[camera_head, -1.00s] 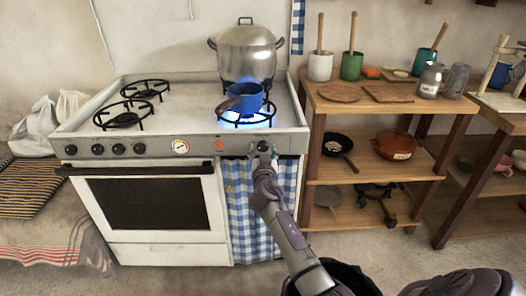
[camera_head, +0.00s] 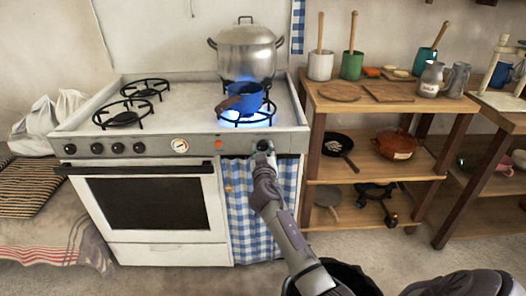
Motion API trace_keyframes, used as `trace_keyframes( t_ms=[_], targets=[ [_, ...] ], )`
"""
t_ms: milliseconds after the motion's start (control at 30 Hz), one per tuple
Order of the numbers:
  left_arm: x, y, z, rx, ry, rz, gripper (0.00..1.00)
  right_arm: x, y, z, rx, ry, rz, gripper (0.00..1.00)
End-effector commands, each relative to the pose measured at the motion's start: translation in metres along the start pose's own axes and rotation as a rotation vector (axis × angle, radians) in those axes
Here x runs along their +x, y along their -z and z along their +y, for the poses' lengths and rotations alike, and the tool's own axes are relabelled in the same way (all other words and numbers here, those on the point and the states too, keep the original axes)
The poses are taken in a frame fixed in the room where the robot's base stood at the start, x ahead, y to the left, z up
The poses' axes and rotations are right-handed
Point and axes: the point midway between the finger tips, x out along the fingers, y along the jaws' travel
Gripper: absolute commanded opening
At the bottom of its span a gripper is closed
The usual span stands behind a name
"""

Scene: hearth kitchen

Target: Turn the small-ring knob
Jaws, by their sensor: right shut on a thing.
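The small-ring knob (camera_head: 263,145) is a dark round knob at the right end of the stove's front panel. My right gripper (camera_head: 264,155) is at the knob from the front and below, shut on it, and hides much of it. Above that knob, a blue pot with a brown handle (camera_head: 240,98) stands on the front right burner, where a blue flame (camera_head: 257,122) is lit. My left gripper is not in view.
A large steel pot (camera_head: 247,55) stands on the back right burner. Several other knobs (camera_head: 118,148) line the panel's left side, with a gauge (camera_head: 180,146) and a red light (camera_head: 219,144). The oven handle (camera_head: 140,170) juts out. A wooden shelf (camera_head: 325,105) stands close on the right.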

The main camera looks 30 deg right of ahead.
Motion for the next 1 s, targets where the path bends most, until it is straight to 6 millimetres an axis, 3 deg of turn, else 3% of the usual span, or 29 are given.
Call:
trace_keyframes(
  t_ms=[433, 733, 1000],
  targets=[
    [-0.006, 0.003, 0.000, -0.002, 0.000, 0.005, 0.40, 0.000, -0.001, 0.000, -0.425, 0.001, -0.001, 0.05],
    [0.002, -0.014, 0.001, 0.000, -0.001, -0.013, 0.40, 0.000, -0.001, -0.001, -0.680, 0.001, -0.003, 0.05],
    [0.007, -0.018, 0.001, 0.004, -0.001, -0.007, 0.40, 0.000, -0.002, -0.001, -0.835, 0.002, -0.003, 0.05]
  ],
)
